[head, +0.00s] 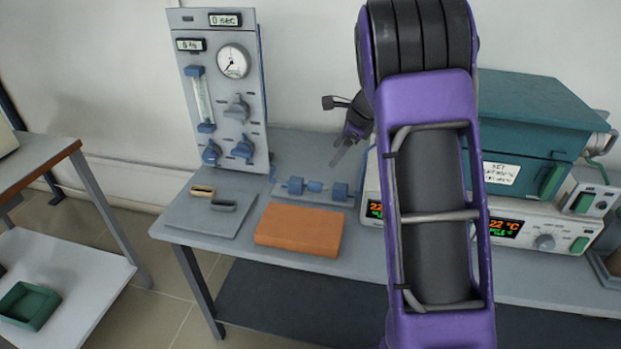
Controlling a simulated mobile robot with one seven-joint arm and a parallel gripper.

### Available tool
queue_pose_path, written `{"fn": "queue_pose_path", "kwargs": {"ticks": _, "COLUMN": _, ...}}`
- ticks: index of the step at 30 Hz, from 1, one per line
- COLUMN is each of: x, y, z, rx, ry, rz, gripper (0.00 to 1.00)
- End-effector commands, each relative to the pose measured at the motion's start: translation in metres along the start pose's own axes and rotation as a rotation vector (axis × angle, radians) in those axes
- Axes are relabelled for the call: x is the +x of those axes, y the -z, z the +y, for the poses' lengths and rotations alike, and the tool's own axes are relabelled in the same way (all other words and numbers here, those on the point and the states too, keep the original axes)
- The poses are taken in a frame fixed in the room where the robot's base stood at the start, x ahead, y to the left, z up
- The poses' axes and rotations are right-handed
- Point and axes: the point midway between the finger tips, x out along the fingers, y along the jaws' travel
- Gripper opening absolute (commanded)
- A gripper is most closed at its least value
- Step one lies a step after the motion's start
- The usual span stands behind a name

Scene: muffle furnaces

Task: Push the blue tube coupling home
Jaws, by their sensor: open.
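The blue tube coupling (315,186) shows in the head view as small blue parts in a row on a low grey base at the back of the bench. A blue block (295,185) stands at its left and another blue block (340,191) at its right. How far the coupling is seated is too small to tell. My gripper (336,163) is open and empty. It points down and left, above the right part of the row, and looks apart from it. My purple arm hides the bench to the right of it.
A grey gas panel (222,90) with knobs and a gauge stands behind left. An orange brick (298,230) lies in front of the coupling. A grey mat (205,222) holds two small boats. Furnaces, one teal-topped (535,115), stand at right.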

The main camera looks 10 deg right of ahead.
Motion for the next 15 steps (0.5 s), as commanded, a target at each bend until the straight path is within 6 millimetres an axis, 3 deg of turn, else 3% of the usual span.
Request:
{"fn": "queue_pose_path", "kwargs": {"ticks": 5, "x": 0.018, "y": 0.002, "z": 0.002, "rx": 0.007, "ry": -0.006, "rz": -0.001, "gripper": 0.71}}
{"fn": "queue_pose_path", "kwargs": {"ticks": 15, "x": 0.089, "y": 0.003, "z": 0.002, "rx": 0.005, "ry": -0.006, "rz": 0.000, "gripper": 0.71}}
